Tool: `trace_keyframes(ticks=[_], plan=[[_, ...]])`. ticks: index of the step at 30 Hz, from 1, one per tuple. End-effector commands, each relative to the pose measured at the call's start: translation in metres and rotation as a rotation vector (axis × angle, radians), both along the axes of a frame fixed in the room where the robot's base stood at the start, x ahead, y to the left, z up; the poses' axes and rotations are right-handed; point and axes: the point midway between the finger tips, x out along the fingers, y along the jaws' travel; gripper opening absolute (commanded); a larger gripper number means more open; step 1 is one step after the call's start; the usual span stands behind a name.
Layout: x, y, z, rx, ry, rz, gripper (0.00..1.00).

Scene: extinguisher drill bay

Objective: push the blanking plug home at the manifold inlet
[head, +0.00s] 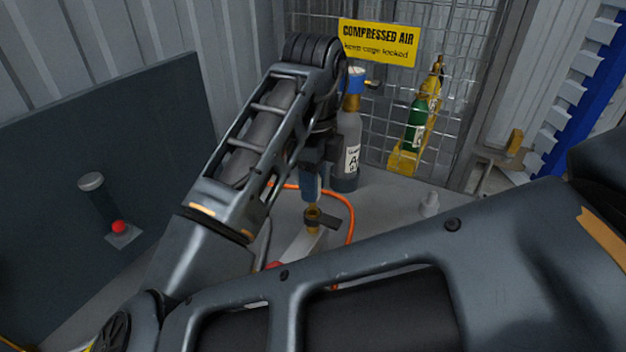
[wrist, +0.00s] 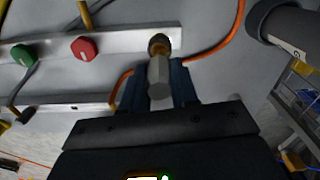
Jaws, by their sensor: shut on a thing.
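The blanking plug (wrist: 158,78) is a pale grey, faceted piece between the blue fingers of my gripper (wrist: 158,88) in the wrist view. My gripper is shut on it. The brass manifold inlet (wrist: 158,43) lies just beyond the plug, in line with it. The plug's far end overlaps the inlet in the picture, and I cannot tell how deep it sits. In the head view my gripper (head: 312,192) points down over the brass inlet (head: 313,215), and the plug is hidden. The metal manifold bar (wrist: 125,42) carries a red knob (wrist: 84,48) and a green knob (wrist: 22,55).
An orange hose (head: 350,215) loops close to the right of the inlet. A grey cylinder (head: 347,145) and a green cylinder (head: 416,122) stand by the mesh cage behind. A red button (head: 119,227) is at the left. A small pale fitting (head: 429,205) stands right.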

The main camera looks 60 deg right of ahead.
Motion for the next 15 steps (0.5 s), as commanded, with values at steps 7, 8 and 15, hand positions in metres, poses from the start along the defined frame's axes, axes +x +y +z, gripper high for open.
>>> trace_keyframes(ticks=[7,8,15], plan=[[0.000,0.000,-0.008,0.000,0.000,0.000,0.00],[0.000,0.000,-0.009,0.000,0.000,0.000,0.00],[0.000,0.000,-0.016,0.000,0.000,0.000,0.00]])
